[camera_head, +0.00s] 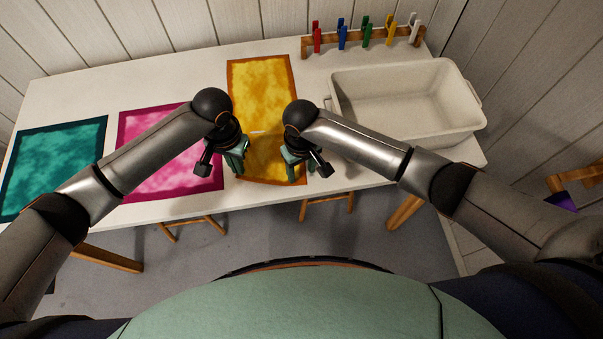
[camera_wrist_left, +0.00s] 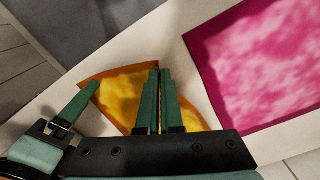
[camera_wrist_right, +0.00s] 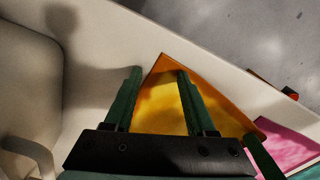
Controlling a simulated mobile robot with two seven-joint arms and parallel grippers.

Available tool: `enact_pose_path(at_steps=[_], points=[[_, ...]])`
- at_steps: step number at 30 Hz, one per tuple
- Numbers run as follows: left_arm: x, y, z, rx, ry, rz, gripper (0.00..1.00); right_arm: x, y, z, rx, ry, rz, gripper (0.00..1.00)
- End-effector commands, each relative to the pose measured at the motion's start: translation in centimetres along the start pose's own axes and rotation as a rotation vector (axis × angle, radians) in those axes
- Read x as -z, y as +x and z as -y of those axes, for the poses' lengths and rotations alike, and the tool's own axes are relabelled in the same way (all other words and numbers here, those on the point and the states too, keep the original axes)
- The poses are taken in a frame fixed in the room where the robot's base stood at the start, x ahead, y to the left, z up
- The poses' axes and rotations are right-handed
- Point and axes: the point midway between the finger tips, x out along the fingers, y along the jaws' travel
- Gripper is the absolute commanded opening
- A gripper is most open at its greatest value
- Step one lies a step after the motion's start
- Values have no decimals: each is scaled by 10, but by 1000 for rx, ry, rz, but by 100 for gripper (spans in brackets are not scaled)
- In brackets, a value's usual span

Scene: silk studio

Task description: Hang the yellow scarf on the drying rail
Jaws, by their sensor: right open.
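The yellow scarf (camera_head: 262,88), with an orange border, lies on the white table; its near part looks creased or raised between my grippers. My left gripper (camera_head: 237,160) is at its near left side. In the left wrist view my left gripper's fingers (camera_wrist_left: 160,95) are together, with yellow cloth on both sides and seemingly pinched between them. My right gripper (camera_head: 296,168) is at the near right side. In the right wrist view its fingers (camera_wrist_right: 160,95) stand apart, with part of the scarf (camera_wrist_right: 158,105) between them. I cannot identify the drying rail.
A pink scarf (camera_head: 155,180) and a teal scarf (camera_head: 52,165) lie to the left. A cream basin (camera_head: 470,115) stands at the right. Behind it is a wooden peg rack (camera_head: 345,44) with several coloured pegs. A wooden piece with purple (camera_head: 575,180) shows at the far right.

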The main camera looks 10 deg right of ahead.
Motion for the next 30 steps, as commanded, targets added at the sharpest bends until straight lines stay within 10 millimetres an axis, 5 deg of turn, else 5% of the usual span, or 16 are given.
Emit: enact_pose_path(at_steps=[7,30], points=[[0,0,0,0,0,0,0,-1,2,0,-1,0,1,56],[0,0,1,2,-1,1,0,-2,2,-2,-6,2,5,13]])
